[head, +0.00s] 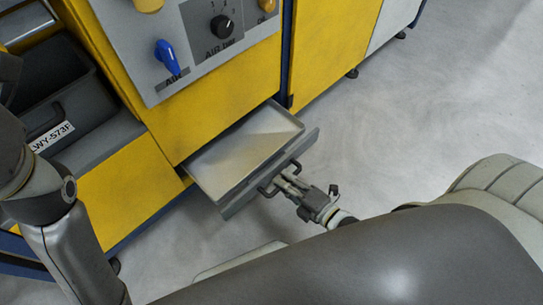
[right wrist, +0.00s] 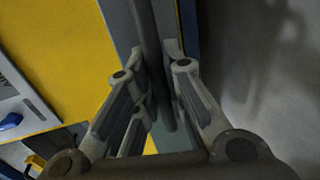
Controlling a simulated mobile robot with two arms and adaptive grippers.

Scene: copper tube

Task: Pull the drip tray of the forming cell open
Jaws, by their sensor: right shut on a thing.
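The drip tray (head: 245,147) is a shallow grey metal tray, standing out from the lower front of the yellow forming cell (head: 215,95) in the head view. Its bare inside shows. A grey front panel (head: 240,201) carries a dark bar handle (head: 268,191). My right gripper (head: 285,181) is shut on the handle, in front of the panel. In the right wrist view, the fingers (right wrist: 156,60) stand on both sides of the dark handle bar (right wrist: 151,28). My left arm shows at the left of the head view, but its gripper is out of view.
A control panel with a blue knob (head: 168,58) and a black selector (head: 222,26) is above the tray. A dark bin (head: 62,110) with a label sits at the left. Grey floor (head: 430,110) is clear to the right of the tray.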

